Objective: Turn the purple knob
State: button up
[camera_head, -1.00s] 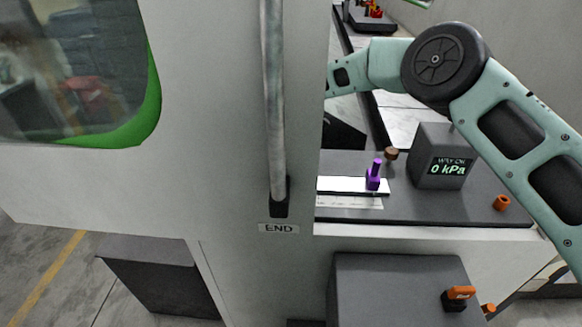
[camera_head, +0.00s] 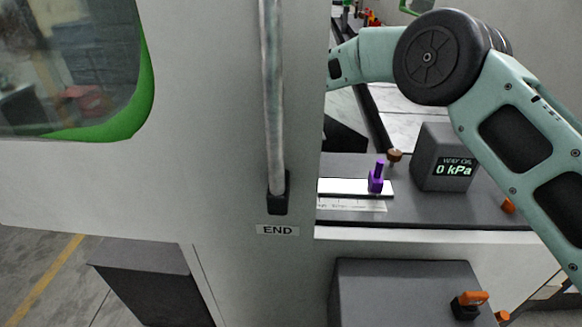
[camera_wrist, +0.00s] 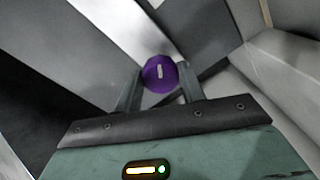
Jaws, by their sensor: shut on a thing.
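A round purple knob (camera_wrist: 160,78) with a short white mark on its face sits between the two fingers of my gripper (camera_wrist: 158,70) in the wrist view. The fingers are shut on it, one on each side. The white mark stands nearly upright, slightly tilted. In the head view my gripper and this knob are hidden behind the large pale panel. A separate purple upright piece (camera_head: 376,180) stands on a white strip on the dark bench top in the head view.
The pale panel (camera_head: 220,170) with a vertical metal handle (camera_head: 272,100) and an "END" label fills the left. A grey box (camera_head: 441,150) reading "0 kPa" stands near my forearm. A dark box (camera_head: 400,295) with an orange lever (camera_head: 472,299) is below.

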jog(key=m, duration=0.4)
jog(key=shift+a+m+b, duration=0.1)
jog(key=shift+m+b, duration=0.2)
jog(key=shift+r+m, duration=0.1)
jog(key=shift+m, duration=2.1)
jog(key=o, duration=1)
jog(key=shift+c, duration=0.2)
notch_tip(320, 180, up, 17)
jog(key=b, duration=0.2)
jog(key=shift+d+r+b, duration=0.15)
jog(key=shift+d+b, duration=0.1)
jog(key=shift+b, duration=0.05)
